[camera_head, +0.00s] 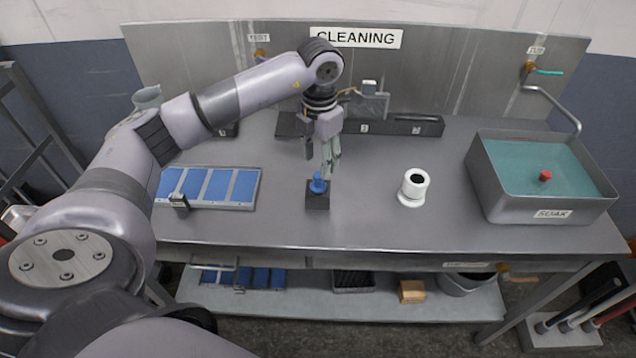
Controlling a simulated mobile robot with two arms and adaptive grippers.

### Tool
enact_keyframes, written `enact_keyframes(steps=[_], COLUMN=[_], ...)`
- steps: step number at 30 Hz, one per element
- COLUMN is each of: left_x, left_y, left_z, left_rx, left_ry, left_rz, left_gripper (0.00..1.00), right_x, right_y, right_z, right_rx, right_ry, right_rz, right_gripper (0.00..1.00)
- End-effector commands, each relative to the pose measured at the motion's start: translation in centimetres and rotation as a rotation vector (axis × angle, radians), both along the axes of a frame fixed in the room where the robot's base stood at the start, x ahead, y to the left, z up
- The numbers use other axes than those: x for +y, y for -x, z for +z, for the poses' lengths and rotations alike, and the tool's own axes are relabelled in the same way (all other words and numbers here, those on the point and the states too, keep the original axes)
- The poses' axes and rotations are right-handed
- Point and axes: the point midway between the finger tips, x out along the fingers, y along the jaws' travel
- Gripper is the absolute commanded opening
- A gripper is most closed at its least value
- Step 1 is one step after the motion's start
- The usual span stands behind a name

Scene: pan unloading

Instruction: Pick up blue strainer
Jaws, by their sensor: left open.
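A small blue strainer (318,184) sits on top of a dark square block (317,199) near the front middle of the grey metal table. My right gripper is not in view.
A tray of blue panels (257,190) lies left on the table (370,220). A white cylinder (413,188) stands to the right. A water-filled soak basin (483,186) is at the far right. A dark rack (424,127) lies behind the gripper.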

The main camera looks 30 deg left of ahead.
Motion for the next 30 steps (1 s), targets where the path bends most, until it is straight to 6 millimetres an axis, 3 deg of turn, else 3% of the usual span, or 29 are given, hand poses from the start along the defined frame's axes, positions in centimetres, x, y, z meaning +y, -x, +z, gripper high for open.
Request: enact_keyframes(steps=[8,13,18,26,30], left_x=[0.1,0.6,0.6,0.6,0.6], left_y=[0.0,-0.3,-0.3,-0.4,-0.4], left_z=[-2.1,-4.4,-6.5,-6.9,-6.9], left_rx=[0.002,0.004,0.000,-0.001,-0.001], left_ry=[0.001,0.000,0.001,0.000,0.001], left_rz=[0.000,0.001,-0.001,-0.001,-0.001], left_gripper=[0.45,0.45,0.45,0.45,0.36], right_x=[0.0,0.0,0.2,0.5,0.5], right_y=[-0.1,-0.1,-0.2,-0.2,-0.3], right_z=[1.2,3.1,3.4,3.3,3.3], right_rx=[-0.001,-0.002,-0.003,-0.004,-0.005], right_ry=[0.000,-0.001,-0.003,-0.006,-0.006], right_rz=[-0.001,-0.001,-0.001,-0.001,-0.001], right_gripper=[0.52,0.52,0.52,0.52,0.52])
